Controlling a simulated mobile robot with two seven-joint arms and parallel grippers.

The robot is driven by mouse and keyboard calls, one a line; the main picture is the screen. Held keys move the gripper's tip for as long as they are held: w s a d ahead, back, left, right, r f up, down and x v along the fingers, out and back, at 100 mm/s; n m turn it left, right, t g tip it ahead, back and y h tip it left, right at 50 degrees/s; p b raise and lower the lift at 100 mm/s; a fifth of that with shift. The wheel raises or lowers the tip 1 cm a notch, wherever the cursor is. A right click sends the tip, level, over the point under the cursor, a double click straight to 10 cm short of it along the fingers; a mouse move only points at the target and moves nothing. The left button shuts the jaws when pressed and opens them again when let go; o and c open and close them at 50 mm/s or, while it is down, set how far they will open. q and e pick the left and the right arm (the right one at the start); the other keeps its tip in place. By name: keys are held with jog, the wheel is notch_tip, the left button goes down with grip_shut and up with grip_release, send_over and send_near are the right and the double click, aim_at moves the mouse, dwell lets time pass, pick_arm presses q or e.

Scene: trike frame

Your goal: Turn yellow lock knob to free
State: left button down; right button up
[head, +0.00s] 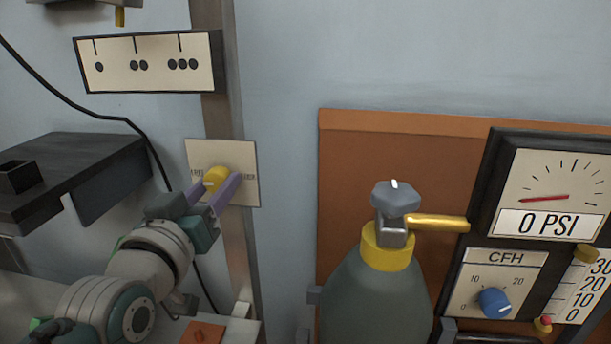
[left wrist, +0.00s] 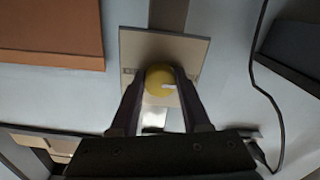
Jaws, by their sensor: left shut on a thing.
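The yellow lock knob (head: 215,177) sits on a cream label plate (head: 246,194) fixed to a vertical metal post. My left gripper (head: 218,186) reaches up to it from the lower left and is shut on it, with one purple finger on each side. In the left wrist view the round yellow knob (left wrist: 160,80) lies between the two dark fingertips. A white mark on the knob points to the right in that view. The lettering on the plate is partly hidden by the knob and fingers. My right gripper is not in view.
A dark shelf (head: 75,165) juts out at the left, with a black cable near it. A grey cylinder with a yellow collar (head: 385,248) stands in front of an orange-brown board (head: 345,150). A gauge panel (head: 545,190) reading 0 PSI is at the right.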

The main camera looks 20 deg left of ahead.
pick_arm(q)
jog(key=shift+c, duration=1.9)
grip_release()
jog(key=p+v, duration=0.2)
jog(key=v, duration=0.8)
jog(key=shift+r, duration=0.1)
